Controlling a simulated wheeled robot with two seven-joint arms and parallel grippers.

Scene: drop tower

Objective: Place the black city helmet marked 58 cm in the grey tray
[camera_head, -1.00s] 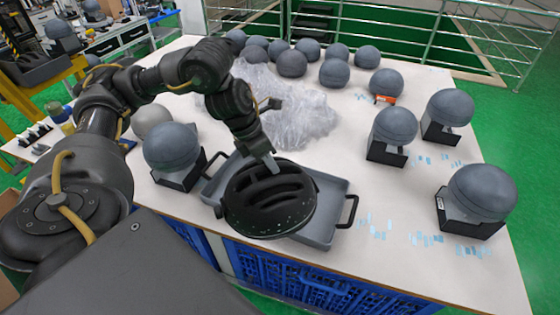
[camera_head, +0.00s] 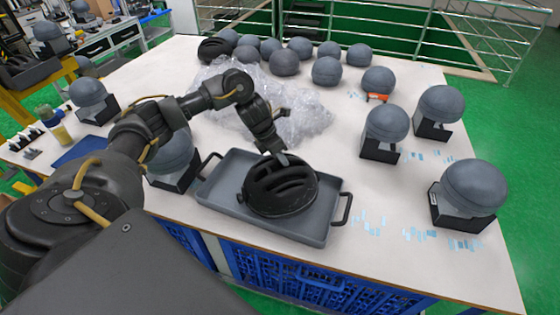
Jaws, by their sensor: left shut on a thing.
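The black helmet (camera_head: 282,192) with long vents is in the grey tray (camera_head: 318,230), right of its middle. It seems to rest on the tray floor, dome up. Its size mark cannot be read. My left gripper (camera_head: 280,158) reaches down from above and is shut on the far upper edge of the helmet. The gripper's fingertips are partly hidden against the dark shell. The tray has black handles at its left and right ends. My right gripper is not in view.
Grey headforms on black stands flank the tray, one on the left (camera_head: 172,155) and several on the right (camera_head: 386,125). Clear plastic wrap (camera_head: 300,115) lies behind. Another black helmet (camera_head: 213,48) and several grey headforms stand at the back. The table front edge is close.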

